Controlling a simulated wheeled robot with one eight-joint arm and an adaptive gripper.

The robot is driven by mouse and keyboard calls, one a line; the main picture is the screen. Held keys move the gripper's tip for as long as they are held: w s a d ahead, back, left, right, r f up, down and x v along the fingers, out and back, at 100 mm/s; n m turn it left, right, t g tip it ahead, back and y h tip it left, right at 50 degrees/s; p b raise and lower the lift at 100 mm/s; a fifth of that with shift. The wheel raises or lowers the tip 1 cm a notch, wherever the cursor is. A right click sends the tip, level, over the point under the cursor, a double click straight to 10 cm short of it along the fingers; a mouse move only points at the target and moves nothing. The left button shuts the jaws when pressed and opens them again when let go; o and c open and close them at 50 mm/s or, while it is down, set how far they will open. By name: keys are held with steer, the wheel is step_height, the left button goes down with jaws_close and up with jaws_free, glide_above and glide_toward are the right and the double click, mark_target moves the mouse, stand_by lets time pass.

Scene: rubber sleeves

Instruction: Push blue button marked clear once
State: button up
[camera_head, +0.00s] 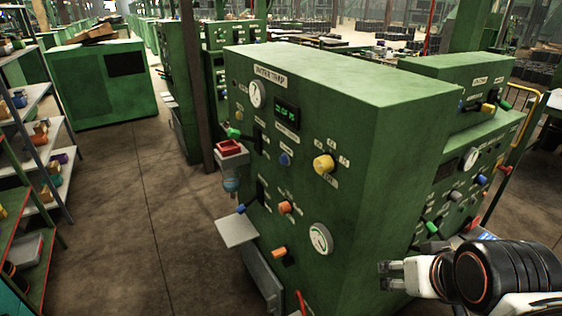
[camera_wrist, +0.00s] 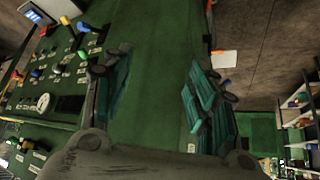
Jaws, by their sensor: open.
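A round blue button (camera_head: 285,159) sits on the front panel of the near green machine (camera_head: 410,125), left of a large yellow knob (camera_head: 324,164) and below a lit green display. The small labels around it are too small to read, so I cannot tell which says clear. A blue-tipped lever (camera_head: 241,209) sticks out lower left. My gripper (camera_head: 384,276) is open and empty, right of the near machine's panel and well apart from the button. In the wrist view, plain green surface shows between the open fingers (camera_wrist: 160,85).
A second green machine panel (camera_head: 455,185) with several knobs and a blue one (camera_head: 482,180) stands at the right, close to my arm. A red tray (camera_head: 229,147) and a pale shelf (camera_head: 237,231) jut from the near machine. Shelves (camera_head: 50,125) stand left; the aisle floor (camera_head: 150,210) is clear.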

jaws_close()
stand_by(1.2)
